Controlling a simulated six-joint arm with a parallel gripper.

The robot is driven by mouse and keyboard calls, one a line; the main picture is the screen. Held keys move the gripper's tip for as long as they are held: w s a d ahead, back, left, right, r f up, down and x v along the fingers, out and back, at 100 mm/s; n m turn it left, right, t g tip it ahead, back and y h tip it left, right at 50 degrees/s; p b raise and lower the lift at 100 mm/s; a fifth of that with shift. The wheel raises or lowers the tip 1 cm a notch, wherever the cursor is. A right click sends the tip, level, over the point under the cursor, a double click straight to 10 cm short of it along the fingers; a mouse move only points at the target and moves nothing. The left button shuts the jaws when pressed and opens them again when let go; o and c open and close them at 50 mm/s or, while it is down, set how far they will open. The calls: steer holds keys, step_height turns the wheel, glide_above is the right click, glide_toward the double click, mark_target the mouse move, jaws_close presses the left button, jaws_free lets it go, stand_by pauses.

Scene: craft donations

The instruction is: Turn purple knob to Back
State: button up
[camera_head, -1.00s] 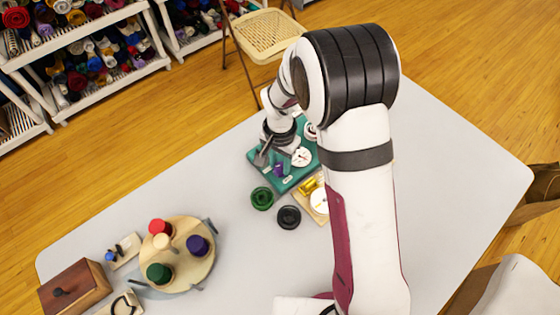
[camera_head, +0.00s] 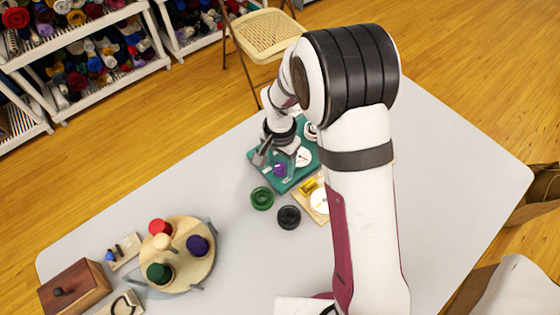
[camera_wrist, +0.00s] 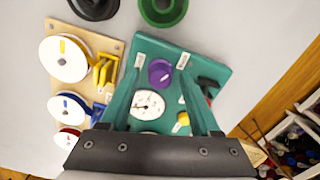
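The purple knob (camera_head: 279,170) stands on the teal board (camera_head: 284,186) near the table's far edge. In the wrist view the purple knob (camera_wrist: 160,73) lies between the two fingertips of my gripper (camera_wrist: 162,75), with small white labels to its left and right. The label text is too small to read. My gripper (camera_head: 271,156) is open, its fingers apart on either side of the knob with gaps showing. I cannot tell how far above the knob the fingertips are, or which way it points.
The teal board also carries a white dial (camera_wrist: 147,104), a yellow knob (camera_wrist: 182,120) and a dark lever (camera_wrist: 207,86). A wooden board (camera_wrist: 84,75) with white discs is beside it. Green (camera_head: 262,198) and black (camera_head: 289,217) round pieces lie nearby.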

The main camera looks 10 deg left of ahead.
mark_target(280, 165)
steer(key=n, duration=0.7)
steer(key=shift+n, duration=0.3)
steer(key=n, duration=1.5)
step_height(280, 165, up, 16)
steer(key=f+n, duration=0.1)
steer(key=s+d+r+m+y, duration=0.1)
steer(key=s+d+m, duration=0.4)
steer(key=s+m, duration=0.6)
steer(key=s+d+r+m, duration=0.2)
steer(key=s+d+m, duration=0.3)
steer(key=s+m, duration=0.6)
steer(key=shift+s+d+m+y, duration=0.2)
steer(key=shift+s+m+y, duration=0.2)
steer(key=shift+s, duration=0.05)
